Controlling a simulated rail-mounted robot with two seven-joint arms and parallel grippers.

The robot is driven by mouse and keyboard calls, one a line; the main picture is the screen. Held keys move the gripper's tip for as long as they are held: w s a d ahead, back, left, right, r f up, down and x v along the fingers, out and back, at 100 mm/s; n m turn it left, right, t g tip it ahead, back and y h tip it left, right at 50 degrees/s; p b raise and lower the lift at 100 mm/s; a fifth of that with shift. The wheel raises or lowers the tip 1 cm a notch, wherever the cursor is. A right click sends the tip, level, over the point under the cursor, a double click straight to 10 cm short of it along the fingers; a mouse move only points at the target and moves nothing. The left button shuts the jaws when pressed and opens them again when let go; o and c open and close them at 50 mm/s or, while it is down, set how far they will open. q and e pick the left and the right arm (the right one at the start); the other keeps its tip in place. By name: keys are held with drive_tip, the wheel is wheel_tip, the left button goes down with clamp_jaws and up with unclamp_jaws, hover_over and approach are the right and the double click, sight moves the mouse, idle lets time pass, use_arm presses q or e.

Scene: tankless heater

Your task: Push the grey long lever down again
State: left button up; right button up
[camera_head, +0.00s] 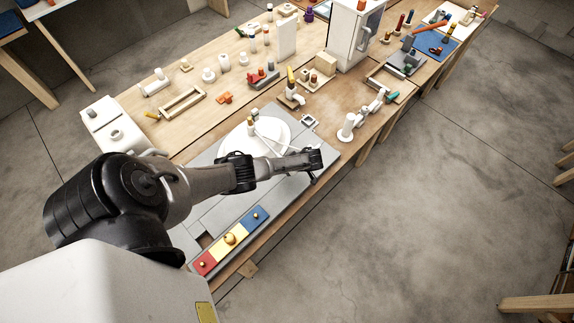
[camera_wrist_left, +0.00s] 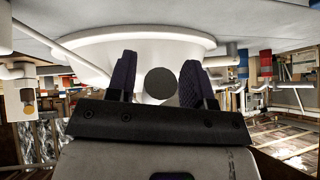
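A white round basin-like unit (camera_head: 238,137) sits on a grey panel on the bench, partly hidden behind my left arm. A thin pale rod (camera_head: 267,141) runs across it toward my gripper; I cannot tell for sure that it is the grey long lever. My left gripper (camera_head: 319,162) is over the panel's right edge. In the left wrist view, its two dark fingers (camera_wrist_left: 159,82) are spread apart. A dark grey round end (camera_wrist_left: 160,83) shows between them with gaps on both sides; it may be the lever's end. The white basin (camera_wrist_left: 90,52) is behind it. My right gripper is not in view.
A red, yellow and blue block strip (camera_head: 230,240) lies at the panel's front edge. A white jointed fitting (camera_head: 347,128) stands to the right of my gripper. A white cabinet (camera_head: 352,35) stands farther back.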

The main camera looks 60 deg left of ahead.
use_arm(q)
drive_tip(key=shift+o, duration=0.5)
drive_tip(key=shift+w, duration=0.1)
drive_tip(key=shift+r, duration=0.1)
drive_tip(key=shift+r, duration=0.1)
drive_tip(key=shift+w+d+r, duration=0.15)
drive_tip(key=shift+d+r, duration=0.05)
drive_tip(key=shift+r, duration=0.05)
drive_tip(key=p+v, duration=0.1)
drive_tip(key=v, duration=1.2)
drive_tip(key=shift+f, duration=0.1)
